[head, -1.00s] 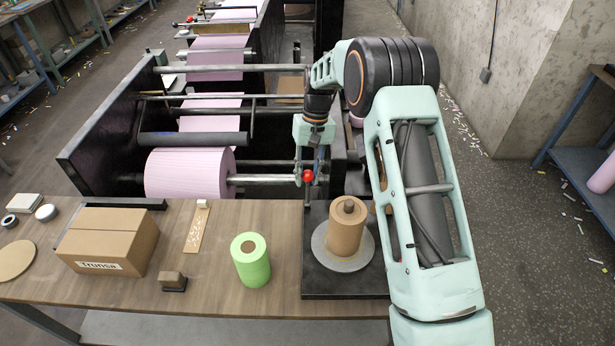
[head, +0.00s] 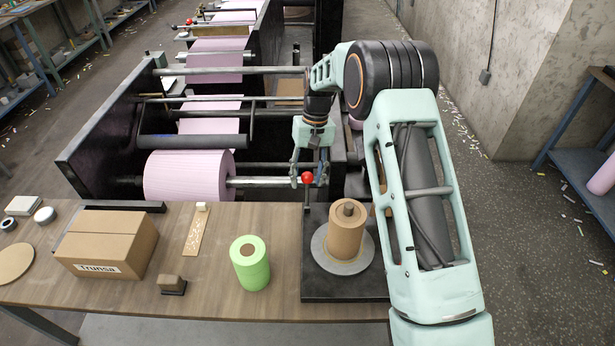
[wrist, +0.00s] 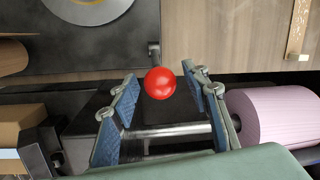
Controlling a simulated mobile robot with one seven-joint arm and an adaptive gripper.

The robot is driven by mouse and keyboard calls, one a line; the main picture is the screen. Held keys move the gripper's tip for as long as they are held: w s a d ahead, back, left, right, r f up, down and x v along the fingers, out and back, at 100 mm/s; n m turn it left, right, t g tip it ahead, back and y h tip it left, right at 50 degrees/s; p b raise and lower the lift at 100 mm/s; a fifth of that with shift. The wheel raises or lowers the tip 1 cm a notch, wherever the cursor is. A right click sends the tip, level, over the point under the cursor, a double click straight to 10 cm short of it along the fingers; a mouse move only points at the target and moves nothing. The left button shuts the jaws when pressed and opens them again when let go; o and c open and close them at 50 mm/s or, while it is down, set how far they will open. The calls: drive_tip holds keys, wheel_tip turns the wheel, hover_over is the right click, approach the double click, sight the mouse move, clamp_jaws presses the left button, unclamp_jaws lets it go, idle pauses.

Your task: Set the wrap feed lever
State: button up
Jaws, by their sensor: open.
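The wrap feed lever has a red ball knob (head: 307,178) on a thin dark stem (head: 307,195), at the back left corner of the black plate. My gripper (head: 309,180) is open in the head view, one finger on each side of the knob. In the wrist view the red knob (wrist: 160,83) shows between the two blue-padded fingertips of my gripper (wrist: 161,92). A gap shows on both sides, so neither pad visibly touches it. The stem's lower part is mostly hidden in the wrist view.
A brown roll (head: 346,236) stands on a grey disc on the black plate (head: 318,284). A green roll (head: 250,264), a cardboard box (head: 106,243) and a small brown block (head: 171,283) are on the wooden table (head: 210,290). A pink roll (head: 188,176) on a metal shaft lies behind.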

wheel_tip(320, 180, up, 12)
drive_tip(key=w+d, duration=0.1)
drive_tip(key=shift+w, duration=0.4)
drive_tip(key=shift+f, duration=0.1)
